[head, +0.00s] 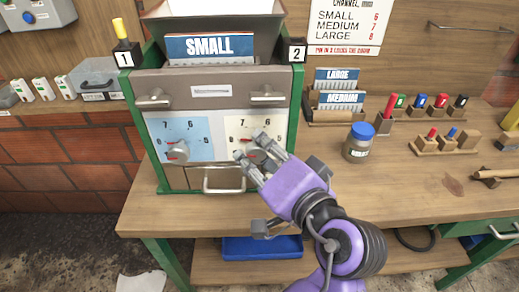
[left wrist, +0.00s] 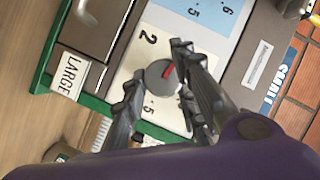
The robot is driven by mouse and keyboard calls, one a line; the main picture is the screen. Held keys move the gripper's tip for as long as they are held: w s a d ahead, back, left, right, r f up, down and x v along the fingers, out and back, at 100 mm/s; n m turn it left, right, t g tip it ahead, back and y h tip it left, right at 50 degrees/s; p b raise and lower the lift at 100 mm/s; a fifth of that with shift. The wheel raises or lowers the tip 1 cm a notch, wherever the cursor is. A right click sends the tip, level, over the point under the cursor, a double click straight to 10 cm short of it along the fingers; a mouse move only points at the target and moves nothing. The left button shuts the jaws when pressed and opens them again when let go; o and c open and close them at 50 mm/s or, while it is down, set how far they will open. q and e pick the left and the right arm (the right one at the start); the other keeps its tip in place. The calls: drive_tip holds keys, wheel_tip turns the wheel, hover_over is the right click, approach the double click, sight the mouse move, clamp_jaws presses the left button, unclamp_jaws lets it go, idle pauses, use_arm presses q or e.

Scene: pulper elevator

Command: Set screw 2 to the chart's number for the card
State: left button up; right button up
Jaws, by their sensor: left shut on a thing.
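My left gripper (head: 253,148) is at the cream right-hand dial (head: 238,128) on the machine front. It is shut on the grey round knob, screw 2 (left wrist: 160,77), with one finger on each side. The knob has a red mark; which number it points at I cannot tell. The gripper hides part of that dial in the head view. The blue left-hand dial (head: 186,131) has its own knob (head: 178,151). A SMALL card (head: 210,46) stands in the machine's top. The chart (head: 346,26) reads SMALL 6, MEDIUM 7, LARGE 8. My right gripper is not in view.
A yellow-topped pin (head: 120,29) stands in post 1; post 2 (head: 292,50) shows no pin. LARGE (head: 337,75) and MEDIUM (head: 341,98) cards, a blue-lidded jar (head: 359,142) and colored pegs (head: 419,101) stand to the right. A drawer handle (head: 224,180) lies below the dials.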

use_arm(q)
drive_tip(key=shift+f, duration=0.45)
drive_tip(key=o, duration=1)
drive_tip(key=shift+d, duration=0.1)
drive_tip(key=shift+r, duration=0.15)
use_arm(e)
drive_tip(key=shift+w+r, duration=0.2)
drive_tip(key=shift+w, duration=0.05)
use_arm(q)
drive_tip(key=shift+r, duration=0.1)
drive_tip(key=shift+r, duration=0.1)
